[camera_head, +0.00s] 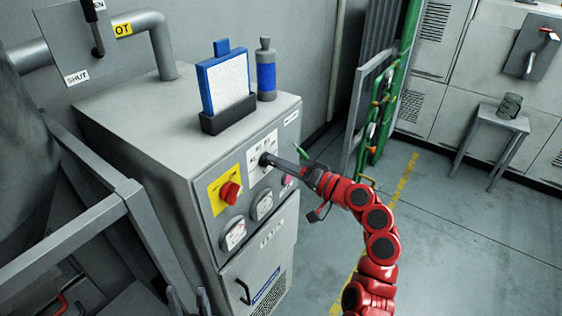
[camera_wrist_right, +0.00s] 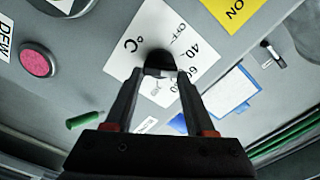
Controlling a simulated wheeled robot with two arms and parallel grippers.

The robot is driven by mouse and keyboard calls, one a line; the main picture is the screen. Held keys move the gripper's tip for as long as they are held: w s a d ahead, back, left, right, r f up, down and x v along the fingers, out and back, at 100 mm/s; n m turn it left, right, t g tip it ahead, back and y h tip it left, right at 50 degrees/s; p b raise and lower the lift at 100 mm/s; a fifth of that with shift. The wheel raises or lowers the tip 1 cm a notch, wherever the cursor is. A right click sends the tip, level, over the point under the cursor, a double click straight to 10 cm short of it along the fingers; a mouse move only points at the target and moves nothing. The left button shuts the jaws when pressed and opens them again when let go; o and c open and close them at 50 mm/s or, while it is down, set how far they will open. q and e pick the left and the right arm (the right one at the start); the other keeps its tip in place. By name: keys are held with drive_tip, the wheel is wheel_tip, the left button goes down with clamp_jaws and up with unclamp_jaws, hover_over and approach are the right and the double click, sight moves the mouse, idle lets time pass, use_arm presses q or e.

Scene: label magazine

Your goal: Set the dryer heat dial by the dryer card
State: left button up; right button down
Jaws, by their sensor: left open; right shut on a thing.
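The dryer is a grey cabinet (camera_head: 150,130) with a sloping control panel. Its heat dial (camera_wrist_right: 158,60) is a dark knob on a white plate (camera_wrist_right: 190,40) marked °C, OFF, 40, 60 and 80. My right gripper (camera_head: 268,159) is shut on this dial; the fingers cover part of it and I cannot tell its setting. The wrist view shows both fingertips (camera_wrist_right: 155,75) at the knob. The dryer card (camera_head: 228,82) is a white sheet in a blue frame, upright in a dark holder on the cabinet; its writing is unreadable. My left gripper (camera_head: 188,302) is open and empty at the bottom edge.
A red switch (camera_head: 230,192) on a yellow plate, two gauges (camera_head: 234,236) and a pink button (camera_wrist_right: 37,63) sit near the dial. A green lever (camera_wrist_right: 85,120) is close by. A blue-banded bottle (camera_head: 266,72) stands beside the card.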

drive_tip(key=shift+f+m+p, duration=0.15)
drive_tip(key=shift+m+p, duration=2.7)
drive_tip(key=shift+m, duration=2.25)
drive_tip(key=shift+f, duration=0.1)
drive_tip(key=shift+c, duration=1.2)
unclamp_jaws()
drive_tip(key=shift+d, duration=0.1)
